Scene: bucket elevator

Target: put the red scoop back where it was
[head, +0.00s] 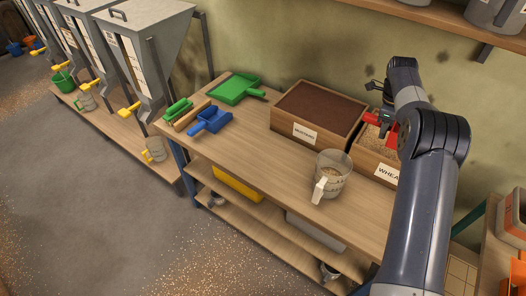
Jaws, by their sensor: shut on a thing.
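The red scoop (379,119) is over the wheat box (371,160) at the right of the bench, partly hidden behind my arm. My gripper (384,100) is above that box and is shut on the red scoop. The fingertips are small and partly covered by my arm, so the exact grip is hard to see. The wheat box holds pale grain. I cannot tell whether the scoop touches the grain.
A mustard box (318,109) stands left of the wheat box. A clear measuring jug (331,175) stands in front of them. A blue scoop (211,121), a green dustpan (236,88) and brushes lie on the bench's left part. Bare wood (252,146) lies between. A shelf (440,12) hangs above.

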